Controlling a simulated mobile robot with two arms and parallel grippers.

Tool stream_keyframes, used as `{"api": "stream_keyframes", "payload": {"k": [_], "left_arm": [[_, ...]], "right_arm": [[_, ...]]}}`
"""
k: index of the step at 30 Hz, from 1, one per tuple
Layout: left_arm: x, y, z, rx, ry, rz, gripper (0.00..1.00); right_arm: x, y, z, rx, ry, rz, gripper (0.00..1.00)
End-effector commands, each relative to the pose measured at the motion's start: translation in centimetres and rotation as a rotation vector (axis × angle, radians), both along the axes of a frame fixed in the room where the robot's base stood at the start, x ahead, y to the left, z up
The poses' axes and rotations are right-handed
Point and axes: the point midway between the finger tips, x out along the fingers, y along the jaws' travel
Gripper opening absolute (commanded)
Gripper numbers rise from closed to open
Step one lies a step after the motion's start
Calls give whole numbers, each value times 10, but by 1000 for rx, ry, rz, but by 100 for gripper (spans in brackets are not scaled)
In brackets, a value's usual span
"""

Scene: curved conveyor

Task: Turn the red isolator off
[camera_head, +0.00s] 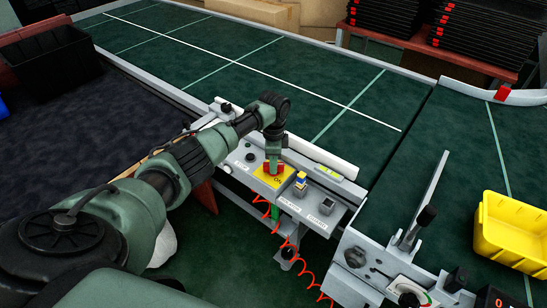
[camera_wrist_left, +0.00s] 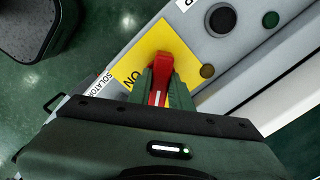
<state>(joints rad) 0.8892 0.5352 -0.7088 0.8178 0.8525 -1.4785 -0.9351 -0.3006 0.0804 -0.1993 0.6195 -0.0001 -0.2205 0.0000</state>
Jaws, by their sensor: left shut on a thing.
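The red isolator (camera_head: 273,168) is a red handle on a yellow plate (camera_head: 264,178) marked "ON", on the grey control panel beside the conveyor. My left gripper (camera_head: 273,160) comes down on it from above and is shut on the handle. In the left wrist view the red handle (camera_wrist_left: 159,65) sits between the two green fingers (camera_wrist_left: 160,88), over the yellow plate (camera_wrist_left: 150,42). The lower part of the handle is partly hidden by the fingers. My right gripper is in neither view.
Black and green buttons (camera_head: 250,157) sit on the panel left of the plate. A red coiled cable (camera_head: 283,240) hangs below. A yellow bin (camera_head: 508,232) stands at right on the conveyor.

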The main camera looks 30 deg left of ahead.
Motion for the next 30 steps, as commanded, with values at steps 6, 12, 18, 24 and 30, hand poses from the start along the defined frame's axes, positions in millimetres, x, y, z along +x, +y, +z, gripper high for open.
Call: {"api": "stream_keyframes", "payload": {"k": [6, 12, 18, 24, 30], "left_arm": [[0, -1, 3, -2, 2, 207, 0], [0, -2, 3, -2, 1, 397, 0], [0, -1, 3, -1, 1, 580, 0], [0, -1, 2, 0, 1, 734, 0], [0, 0, 1, 0, 0, 845, 0]], "right_arm": [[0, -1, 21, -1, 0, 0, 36], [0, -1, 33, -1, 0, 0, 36], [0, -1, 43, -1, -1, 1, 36], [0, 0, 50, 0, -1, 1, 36], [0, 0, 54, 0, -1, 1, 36]]}}
